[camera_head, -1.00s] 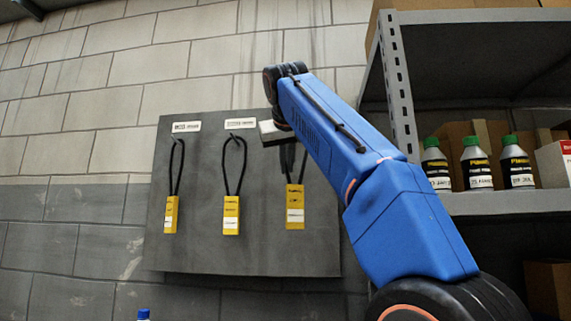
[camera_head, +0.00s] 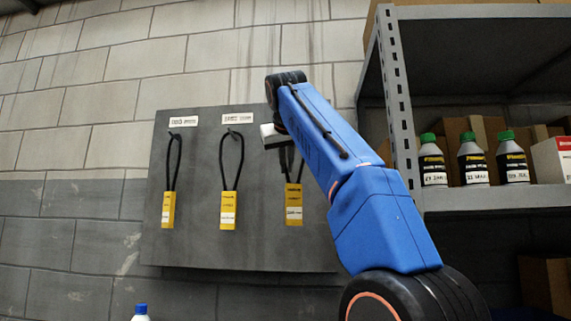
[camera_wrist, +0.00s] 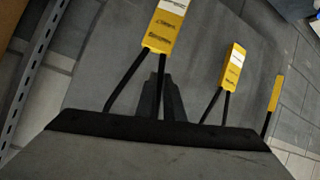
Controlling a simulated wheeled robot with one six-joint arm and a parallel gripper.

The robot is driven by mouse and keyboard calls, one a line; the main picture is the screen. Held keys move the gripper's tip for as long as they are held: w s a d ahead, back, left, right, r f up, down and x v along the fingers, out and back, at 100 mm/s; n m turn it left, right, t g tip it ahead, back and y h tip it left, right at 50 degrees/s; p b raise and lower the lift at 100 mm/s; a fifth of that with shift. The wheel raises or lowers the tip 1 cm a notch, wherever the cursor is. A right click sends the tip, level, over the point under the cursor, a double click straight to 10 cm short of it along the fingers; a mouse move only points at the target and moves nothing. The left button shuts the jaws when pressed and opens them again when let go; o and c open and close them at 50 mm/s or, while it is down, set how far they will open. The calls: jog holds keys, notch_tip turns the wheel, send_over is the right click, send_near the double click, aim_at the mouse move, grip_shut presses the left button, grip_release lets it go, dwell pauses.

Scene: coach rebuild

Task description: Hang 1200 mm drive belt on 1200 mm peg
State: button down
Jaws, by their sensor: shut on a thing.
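A dark board (camera_head: 190,252) on the wall carries two hanging black belts with yellow tags, the left belt (camera_head: 168,208) and the middle belt (camera_head: 228,208). A third black belt with a yellow tag (camera_head: 294,203) hangs below my gripper (camera_head: 276,136). In the wrist view my gripper (camera_wrist: 158,95) is shut on this belt, whose tag (camera_wrist: 166,25) shows beyond the fingers. My arm hides the belt's top and any peg behind it. White labels (camera_head: 183,121) (camera_head: 237,118) sit above the left and middle belts; their print is too small to read.
A grey metal shelf (camera_head: 500,198) stands to the right, close to my arm. It holds several green-capped bottles (camera_head: 473,162) and a red and white box (camera_head: 553,160). A blue-capped bottle (camera_head: 140,312) shows at the bottom. The space before the board's left part looks clear.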

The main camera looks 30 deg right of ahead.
jog(key=shift+w+d+f, duration=0.15)
jog(key=shift+w+d, duration=0.35)
jog(key=shift+w, duration=0.25)
jog(key=shift+w+d+f, duration=0.2)
jog(key=shift+w+d, duration=0.35)
jog(key=shift+w, duration=0.2)
jog(key=shift+w+d+f, duration=0.15)
jog(key=shift+w+d, duration=0.35)
jog(key=shift+w, duration=0.25)
jog(key=c, duration=1.8)
grip_release()
jog(key=v, duration=1.1)
jog(key=shift+s, duration=0.4)
